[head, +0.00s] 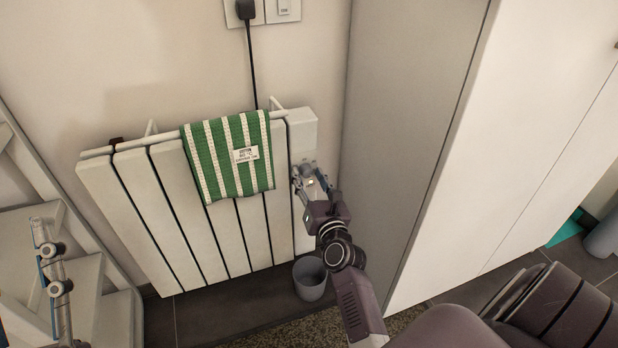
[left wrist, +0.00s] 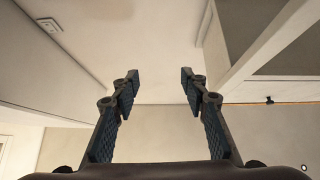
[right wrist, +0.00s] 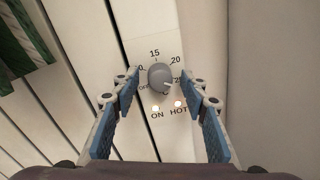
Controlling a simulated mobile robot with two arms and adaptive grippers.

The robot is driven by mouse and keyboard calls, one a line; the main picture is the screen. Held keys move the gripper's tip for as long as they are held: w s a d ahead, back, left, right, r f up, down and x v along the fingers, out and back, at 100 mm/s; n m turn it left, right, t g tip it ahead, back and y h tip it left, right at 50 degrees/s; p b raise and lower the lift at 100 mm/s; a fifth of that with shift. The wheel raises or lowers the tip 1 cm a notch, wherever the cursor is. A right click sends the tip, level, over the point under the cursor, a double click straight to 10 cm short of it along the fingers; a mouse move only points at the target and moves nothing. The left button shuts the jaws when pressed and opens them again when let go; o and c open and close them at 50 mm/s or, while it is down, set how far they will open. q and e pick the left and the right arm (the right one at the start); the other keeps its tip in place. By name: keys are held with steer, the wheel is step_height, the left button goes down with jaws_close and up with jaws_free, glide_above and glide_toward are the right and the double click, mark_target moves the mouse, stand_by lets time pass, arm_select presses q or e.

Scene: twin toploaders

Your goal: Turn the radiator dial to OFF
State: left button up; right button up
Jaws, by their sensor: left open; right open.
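The radiator (head: 205,235) hangs on the wall, its control column (head: 302,130) at the right end. In the right wrist view, the grey round dial (right wrist: 160,77) sits on its white front. Its pale mark points right, toward a partly hidden number. Marks 15 and 20 show above; lettering at its left is partly covered by a finger. The ON and HOT lamps (right wrist: 178,104) below glow. My right gripper (right wrist: 160,84) is open, fingers on either side of the dial; contact cannot be told. My left gripper (left wrist: 160,85) is open and empty, pointing at bare wall and ceiling.
A green-striped towel (head: 228,158) hangs over the radiator left of the dial. A tall pale cabinet (head: 405,110) stands close on the right. A small grey bin (head: 310,281) is on the floor below. White shelving (head: 105,300) stands at the left.

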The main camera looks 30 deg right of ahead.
steer(key=shift+c, duration=0.7)
jaws_close()
